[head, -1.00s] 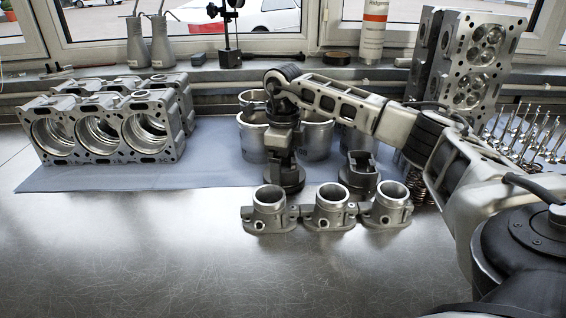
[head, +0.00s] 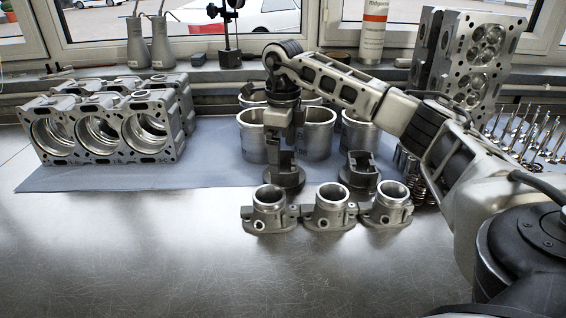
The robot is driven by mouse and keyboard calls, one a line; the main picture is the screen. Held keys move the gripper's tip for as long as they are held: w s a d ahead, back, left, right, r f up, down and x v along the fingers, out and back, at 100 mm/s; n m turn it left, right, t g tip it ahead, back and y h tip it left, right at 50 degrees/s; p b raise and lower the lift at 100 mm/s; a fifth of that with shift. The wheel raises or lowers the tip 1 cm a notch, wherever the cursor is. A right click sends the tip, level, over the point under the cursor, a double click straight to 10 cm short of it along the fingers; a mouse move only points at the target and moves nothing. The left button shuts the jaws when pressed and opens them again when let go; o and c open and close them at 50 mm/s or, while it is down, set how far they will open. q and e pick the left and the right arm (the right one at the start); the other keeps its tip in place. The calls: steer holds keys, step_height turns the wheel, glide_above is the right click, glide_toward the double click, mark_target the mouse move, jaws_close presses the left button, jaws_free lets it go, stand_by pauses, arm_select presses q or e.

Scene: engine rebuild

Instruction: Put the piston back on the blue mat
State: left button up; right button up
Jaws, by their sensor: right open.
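A dark grey piston (head: 285,179) stands crown down, skirt up, close to the front edge of the blue mat (head: 205,172), behind the left throttle-body-like casting. A second, similar piston (head: 362,170) stands to its right. My right gripper (head: 286,148) points straight down just above the left piston, with its jaws open and nothing visibly held. Whether the fingertips still overlap the top of the piston's skirt is hard to tell. My left gripper is not in view.
A row of joined metal castings (head: 330,209) stands just in front of the pistons. Silver cylinder liners (head: 318,135) stand close behind the gripper. An engine block (head: 100,128) is at left, a cylinder head (head: 472,62) and valves (head: 530,132) at right. The front bench is clear.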

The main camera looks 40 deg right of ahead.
step_height(320, 180, up, 8)
steer(key=shift+f, duration=0.25)
stand_by(0.5)
